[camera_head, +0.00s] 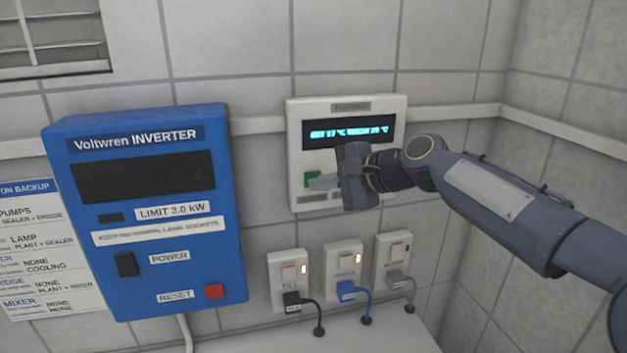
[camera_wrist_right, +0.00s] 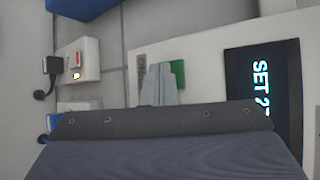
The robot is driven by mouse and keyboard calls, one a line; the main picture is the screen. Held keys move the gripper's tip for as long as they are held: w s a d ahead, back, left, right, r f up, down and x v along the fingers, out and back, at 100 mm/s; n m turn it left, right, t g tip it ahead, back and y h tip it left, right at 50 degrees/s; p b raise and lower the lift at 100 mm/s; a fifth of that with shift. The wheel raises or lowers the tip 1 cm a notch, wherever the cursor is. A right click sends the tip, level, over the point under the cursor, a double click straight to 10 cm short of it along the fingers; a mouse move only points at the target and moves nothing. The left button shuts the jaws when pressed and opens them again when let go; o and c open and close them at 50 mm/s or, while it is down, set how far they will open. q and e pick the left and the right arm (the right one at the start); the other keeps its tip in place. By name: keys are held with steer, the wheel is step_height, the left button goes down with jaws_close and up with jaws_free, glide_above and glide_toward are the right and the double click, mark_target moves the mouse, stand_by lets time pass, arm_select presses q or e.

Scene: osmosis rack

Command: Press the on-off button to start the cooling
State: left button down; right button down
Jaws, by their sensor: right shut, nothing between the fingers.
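The white wall control panel (camera_head: 299,125) has a dark display (camera_head: 350,131) lit with cyan characters. In the right wrist view the display (camera_wrist_right: 262,90) reads "SET 2" and then a cut-off character. A green button (camera_head: 312,171) sits at the panel's lower left; it also shows in the wrist view (camera_wrist_right: 178,72), partly behind my fingers. My right gripper (camera_head: 322,182) is shut and empty, its fingertips in front of the panel beside and overlapping the green button. I cannot tell whether they touch it. My left gripper is not in view.
A blue Voltwren inverter (camera_head: 145,235) with a black power switch (camera_head: 126,264) and red reset button (camera_head: 214,291) hangs to the left. Three sockets with plugs line the wall below: left (camera_head: 288,272), middle (camera_head: 342,262), right (camera_head: 393,250). The left and middle sockets have lit lamps.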

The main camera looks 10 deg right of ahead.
steer(key=shift+s, duration=0.1)
steer(key=shift+s+b, duration=0.3)
steer(key=shift+s, duration=0.35)
steer(key=shift+s+d+b, duration=0.15)
steer(key=shift+s+b, duration=0.8)
steer(key=shift+s, duration=1.55)
steer(key=s+b, duration=0.2)
steer(key=s, duration=1)
steer(key=shift+d, duration=0.2)
